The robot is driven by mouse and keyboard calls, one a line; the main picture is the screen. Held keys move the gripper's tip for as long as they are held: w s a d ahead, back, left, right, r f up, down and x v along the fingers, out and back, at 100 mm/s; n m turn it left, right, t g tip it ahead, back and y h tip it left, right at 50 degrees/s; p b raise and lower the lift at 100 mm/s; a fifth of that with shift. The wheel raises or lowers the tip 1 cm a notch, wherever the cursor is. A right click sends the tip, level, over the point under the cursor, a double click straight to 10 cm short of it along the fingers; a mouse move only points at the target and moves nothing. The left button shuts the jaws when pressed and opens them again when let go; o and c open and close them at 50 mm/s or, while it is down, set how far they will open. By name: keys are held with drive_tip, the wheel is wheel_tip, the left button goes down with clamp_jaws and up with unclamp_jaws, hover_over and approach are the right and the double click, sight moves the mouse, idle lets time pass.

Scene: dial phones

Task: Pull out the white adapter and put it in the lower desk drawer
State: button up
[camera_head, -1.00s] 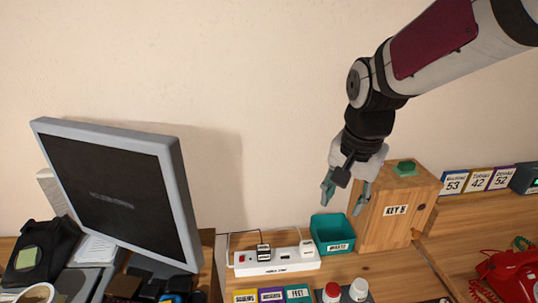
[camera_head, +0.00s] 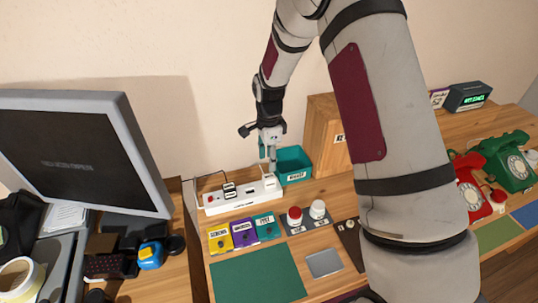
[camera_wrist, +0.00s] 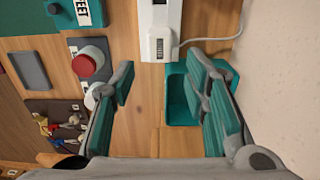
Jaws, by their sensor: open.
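The white adapter (camera_head: 269,181) sits in the right end of the white power strip (camera_head: 243,200), and a white cable runs from it. In the wrist view, the adapter (camera_wrist: 160,44) with its small label is at the top centre, just beyond the gap between my fingers. My gripper (camera_head: 268,158) is open and empty, pointing down over the strip's right end. The wrist view shows both teal-padded fingers of my gripper (camera_wrist: 163,82) spread apart, with the adapter outside them. No desk drawer can be made out.
A teal bin (camera_head: 293,166) stands right beside the strip, with a wooden key box (camera_head: 322,118) behind it. Black adapters (camera_head: 230,190) are plugged in further left. Red and white buttons (camera_head: 295,216) and coloured label blocks (camera_head: 243,233) lie in front.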

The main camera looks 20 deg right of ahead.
sight(269, 176)
drive_tip(key=shift+f+b, duration=1.3)
drive_tip(key=shift+f, duration=2.95)
drive_tip(key=c, duration=0.7)
drive_tip(key=shift+r+p, duration=0.35)
drive_tip(key=shift+r, duration=0.85)
drive_tip(key=shift+r+p, duration=0.55)
drive_tip(key=shift+r, duration=1.35)
